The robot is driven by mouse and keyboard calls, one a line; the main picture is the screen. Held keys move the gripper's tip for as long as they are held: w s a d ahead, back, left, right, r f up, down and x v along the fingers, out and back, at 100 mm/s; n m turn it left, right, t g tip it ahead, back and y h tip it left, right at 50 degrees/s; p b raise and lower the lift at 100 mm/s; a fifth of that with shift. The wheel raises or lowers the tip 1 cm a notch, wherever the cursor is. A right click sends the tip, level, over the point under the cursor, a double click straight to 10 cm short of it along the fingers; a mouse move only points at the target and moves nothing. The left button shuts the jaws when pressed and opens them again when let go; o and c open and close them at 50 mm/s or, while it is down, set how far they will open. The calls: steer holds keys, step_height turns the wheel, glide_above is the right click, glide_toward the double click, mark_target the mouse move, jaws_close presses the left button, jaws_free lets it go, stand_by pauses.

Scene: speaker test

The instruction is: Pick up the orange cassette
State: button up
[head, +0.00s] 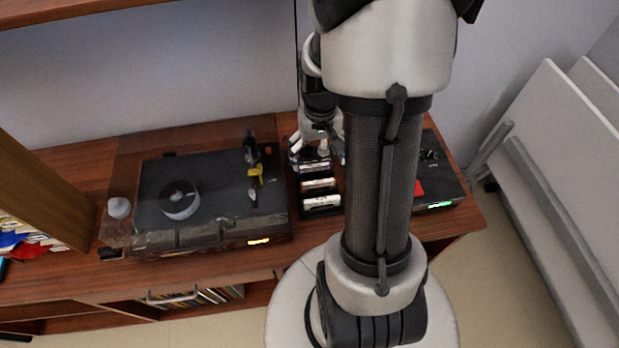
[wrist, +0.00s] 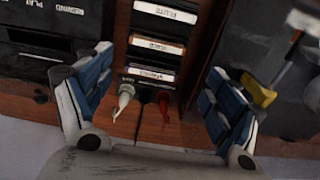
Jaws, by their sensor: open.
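Several dark cassettes with pale labels lie in a row in a black rack between the turntable and the deck. The middle one (head: 319,185) has an orange tint on its label, and it also shows in the wrist view (wrist: 157,44) with an orange-brown edge. Another cassette (head: 321,202) lies in front of it, and one more (head: 314,165) lies behind. My gripper (head: 318,150) is over the rear end of the rack. In the wrist view my gripper (wrist: 160,62) is open, its blue-padded fingers wide apart on both sides of the row, with nothing held.
A turntable (head: 215,225) with a yellow part (head: 255,175) stands left of the rack. A dark deck (head: 440,188) stands to the right, partly behind my arm. The wall is close behind.

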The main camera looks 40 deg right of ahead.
mark_target(318, 182)
steer(key=shift+o, duration=1.3)
step_height(318, 182, down, 7)
steer(key=shift+f+b, duration=0.15)
steer(key=shift+b, duration=1)
steer(key=shift+d+f+b, duration=0.2)
steer(key=shift+f+b, duration=1.25)
steer(key=shift+f, duration=1.7)
steer(key=shift+r, duration=0.1)
steer(key=shift+c, duration=0.5)
steer(key=c, duration=0.9)
steer(key=shift+r, duration=0.1)
step_height(318, 182, up, 20)
steer(key=p, duration=0.7)
